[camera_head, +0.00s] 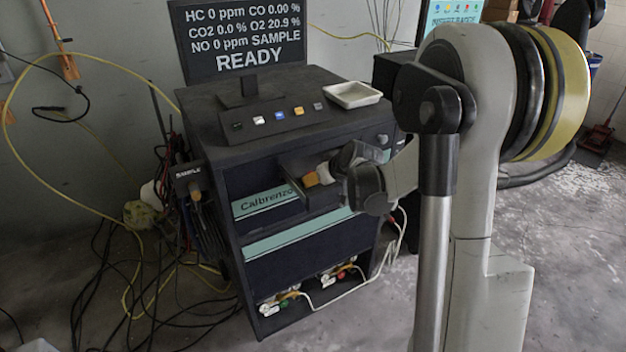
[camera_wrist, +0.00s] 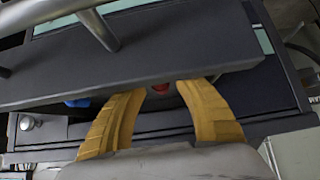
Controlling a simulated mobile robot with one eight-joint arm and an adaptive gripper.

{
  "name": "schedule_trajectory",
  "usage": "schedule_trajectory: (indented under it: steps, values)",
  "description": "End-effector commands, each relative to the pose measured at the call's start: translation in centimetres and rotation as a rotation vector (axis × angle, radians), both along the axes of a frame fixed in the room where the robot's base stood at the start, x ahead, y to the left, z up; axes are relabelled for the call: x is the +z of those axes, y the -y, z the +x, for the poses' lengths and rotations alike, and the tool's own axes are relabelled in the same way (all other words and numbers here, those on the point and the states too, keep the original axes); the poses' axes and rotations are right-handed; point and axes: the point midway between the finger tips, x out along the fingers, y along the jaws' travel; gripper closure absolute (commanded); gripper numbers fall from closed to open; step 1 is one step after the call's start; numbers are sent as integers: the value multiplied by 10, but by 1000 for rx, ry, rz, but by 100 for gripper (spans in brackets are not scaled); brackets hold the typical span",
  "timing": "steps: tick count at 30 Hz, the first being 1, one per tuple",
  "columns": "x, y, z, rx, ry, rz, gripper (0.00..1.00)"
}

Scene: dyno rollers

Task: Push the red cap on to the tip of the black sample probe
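The red cap (camera_wrist: 160,88) is a small red patch in the wrist view, between my fingertips and partly hidden by a dark grey panel edge. My gripper (camera_wrist: 162,90) has two yellow fingers spread apart, with visible gaps beside the red patch. In the head view my gripper (camera_head: 312,179) is at the open drawer (camera_head: 322,200) in the cabinet front; the cap is not visible there. A black SAMPLE label (camera_head: 188,173) is on the cabinet's left side, with dark hoses or a holder below it. I cannot clearly make out the black probe.
The dark cabinet (camera_head: 232,158) bears a READY screen (camera_head: 243,40), a row of buttons and a white tray (camera_head: 352,95). A blue thing (camera_wrist: 78,103) and a silver knob (camera_wrist: 27,122) show in the wrist view. Cables and a yellow hose tangle at the left.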

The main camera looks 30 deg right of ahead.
Motion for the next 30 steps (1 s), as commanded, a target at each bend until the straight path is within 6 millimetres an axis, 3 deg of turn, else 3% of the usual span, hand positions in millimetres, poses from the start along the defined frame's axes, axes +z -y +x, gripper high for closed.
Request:
schedule_trajectory:
  steps: [4, 7, 8, 20, 30]
  values:
    - [0, 0, 0, 0, 0, 0, 63]
    - [0, 0, 0, 0, 0, 0, 94]
    - [0, 0, 0, 0, 0, 0, 100]
    - [2, 0, 0, 0, 0, 0, 100]
    - [21, 0, 0, 0, 0, 0, 100]
